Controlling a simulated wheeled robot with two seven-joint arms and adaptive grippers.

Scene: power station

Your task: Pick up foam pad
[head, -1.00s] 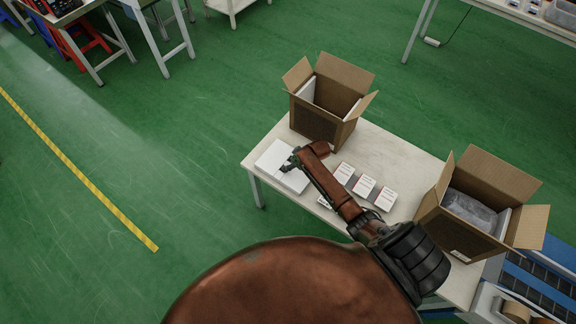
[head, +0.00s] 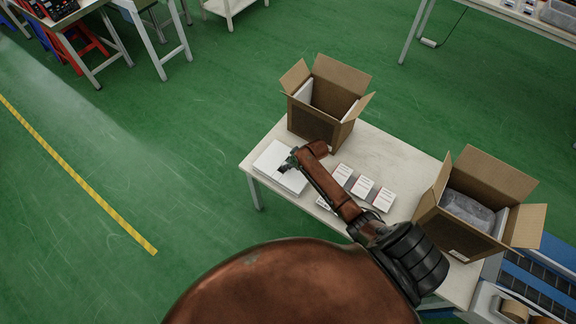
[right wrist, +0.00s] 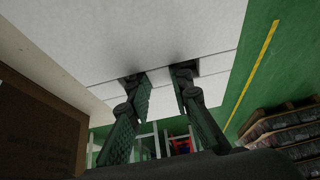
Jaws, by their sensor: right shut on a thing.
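The white foam pad (head: 270,157) lies flat at the left end of the pale table, and white layers with seams between them show there in the right wrist view (right wrist: 150,30). My right gripper (head: 287,163) is over the pad, with its arm reaching in from the right. In the right wrist view its two fingers (right wrist: 160,75) are some way apart with their tips against the white layers, and it is shut on the foam pad. The fingertips' contact is partly hidden. My left gripper is not in view.
An open cardboard box (head: 318,123) stands behind the pad on the table (head: 395,160). Another open box (head: 462,236) at the right holds a clear-wrapped item. Several small white-labelled packs (head: 363,187) lie beside my right forearm. Green floor is free at the left.

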